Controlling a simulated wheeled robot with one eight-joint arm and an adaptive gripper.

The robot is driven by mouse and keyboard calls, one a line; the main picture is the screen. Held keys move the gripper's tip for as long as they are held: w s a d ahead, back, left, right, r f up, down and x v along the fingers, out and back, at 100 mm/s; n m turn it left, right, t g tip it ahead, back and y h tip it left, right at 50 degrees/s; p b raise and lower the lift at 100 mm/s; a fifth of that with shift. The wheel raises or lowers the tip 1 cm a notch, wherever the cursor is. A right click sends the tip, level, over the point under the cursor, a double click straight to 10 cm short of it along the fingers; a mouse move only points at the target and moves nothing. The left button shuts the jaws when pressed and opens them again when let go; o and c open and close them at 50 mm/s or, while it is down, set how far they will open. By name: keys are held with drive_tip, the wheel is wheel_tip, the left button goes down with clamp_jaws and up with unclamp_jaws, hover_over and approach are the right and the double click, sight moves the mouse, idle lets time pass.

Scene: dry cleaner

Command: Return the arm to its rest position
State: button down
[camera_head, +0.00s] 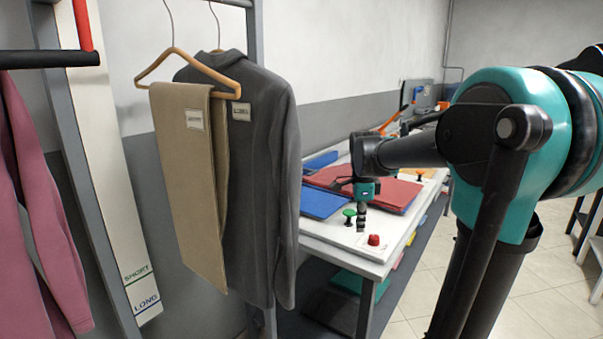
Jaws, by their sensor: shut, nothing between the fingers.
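My arm reaches in from the right, with its teal and black links in front of a white table. My gripper (361,218) hangs at the arm's end, pointing down, over the near end of the table. Its fingers are together and hold nothing. It is close beside a green knob-like piece (349,213) and a red button-like piece (374,240) on the table. I cannot tell whether the fingertips touch the table.
The white table (345,266) bears blue and red folded cloths (398,194). Tan trousers (190,190) and a grey jacket (262,180) hang at the left, close to the table. A pink garment (35,210) hangs farther left. Tiled floor (527,282) is open at the right.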

drive_tip(key=s+d+f+n+t, duration=0.1)
drive_tip(key=s+f+n+t, duration=0.2)
drive_tip(key=s+f+n, duration=1.4)
drive_tip(key=shift+s+d+f+n, duration=0.3)
drive_tip(key=shift+s+n, duration=0.6)
drive_tip(key=shift+s, duration=0.15)
drive_tip(key=shift+d, duration=0.1)
idle(0.7)
